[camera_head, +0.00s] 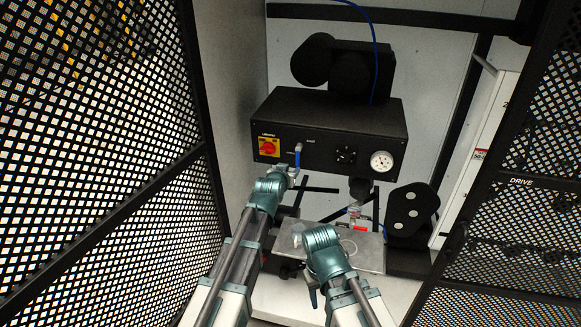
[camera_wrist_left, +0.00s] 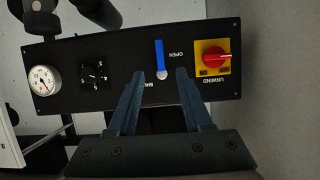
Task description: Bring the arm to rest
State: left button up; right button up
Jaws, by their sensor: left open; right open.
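My left gripper (camera_head: 291,174) is at the lower left front of a black control box (camera_head: 330,118), close to a blue-handled lever (camera_head: 298,155). In the left wrist view the open fingers (camera_wrist_left: 161,74) point at the box face, with the blue lever (camera_wrist_left: 160,58) between and beyond their tips. Whether they touch it cannot be told. My right gripper (camera_head: 310,234) is open and lower, over a grey metal plate (camera_head: 365,248); its fingertips are hard to make out. A black arm-like part with pale discs (camera_head: 408,210) stands at the right.
The box has a red switch on yellow (camera_wrist_left: 213,57), a black dial (camera_wrist_left: 95,73) and a gauge (camera_wrist_left: 44,80). A clear object with a red mark (camera_head: 360,222) stands beyond the plate. Perforated black panels stand at the left (camera_head: 95,130) and right (camera_head: 545,130).

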pick_arm(q)
jog(key=shift+f, duration=0.1)
jog(key=s+d+f+m+g+y, duration=0.1)
jog(key=s+f+g, duration=0.35)
jog(key=s, duration=0.55)
jog(key=s+d+f+g, duration=0.1)
jog(key=s+f+g, duration=0.2)
jog(key=s+f, duration=0.5)
jog(key=s+a+g+y, duration=0.3)
jog(key=s+g, duration=0.3)
jog(key=s, duration=1.2)
jog(key=shift+s+f, duration=0.15)
jog(key=shift+f, duration=0.25)
